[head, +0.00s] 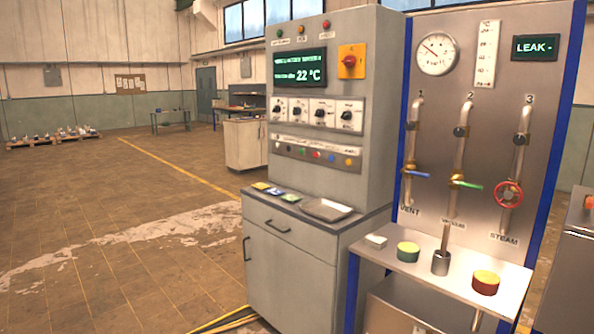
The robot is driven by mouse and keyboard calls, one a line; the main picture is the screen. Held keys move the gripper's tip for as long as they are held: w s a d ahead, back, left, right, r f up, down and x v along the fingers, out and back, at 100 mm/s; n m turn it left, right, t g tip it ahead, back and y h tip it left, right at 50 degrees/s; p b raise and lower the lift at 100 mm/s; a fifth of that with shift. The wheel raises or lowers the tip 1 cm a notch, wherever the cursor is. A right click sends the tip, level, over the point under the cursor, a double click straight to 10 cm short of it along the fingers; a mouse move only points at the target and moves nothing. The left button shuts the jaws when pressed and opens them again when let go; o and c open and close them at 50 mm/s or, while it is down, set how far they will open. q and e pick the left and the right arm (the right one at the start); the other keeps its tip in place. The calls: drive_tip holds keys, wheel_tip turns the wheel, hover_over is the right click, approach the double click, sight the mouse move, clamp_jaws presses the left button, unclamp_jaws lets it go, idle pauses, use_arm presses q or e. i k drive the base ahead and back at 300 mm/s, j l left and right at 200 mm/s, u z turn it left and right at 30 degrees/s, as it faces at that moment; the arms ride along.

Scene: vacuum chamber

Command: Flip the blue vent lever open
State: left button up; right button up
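The blue vent lever (418,174) is on the first pipe (412,140) of the steel panel, above the VENT label (410,211). It lies about crosswise to the upright pipe, pointing right and slightly down. A red handwheel (508,194) is on the third pipe, above the STEAM label (503,239). Neither of my grippers shows in the head view.
A grey control cabinet (310,225) stands left of the panel. The floor (110,240) further left is open.

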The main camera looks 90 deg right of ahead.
sight(419, 174)
drive_tip(key=z, duration=3.4)
drive_tip(key=i+l, duration=0.15)
drive_tip(key=i, duration=0.3)
drive_tip(key=i+l, duration=0.1)
drive_tip(key=i, duration=0.35)
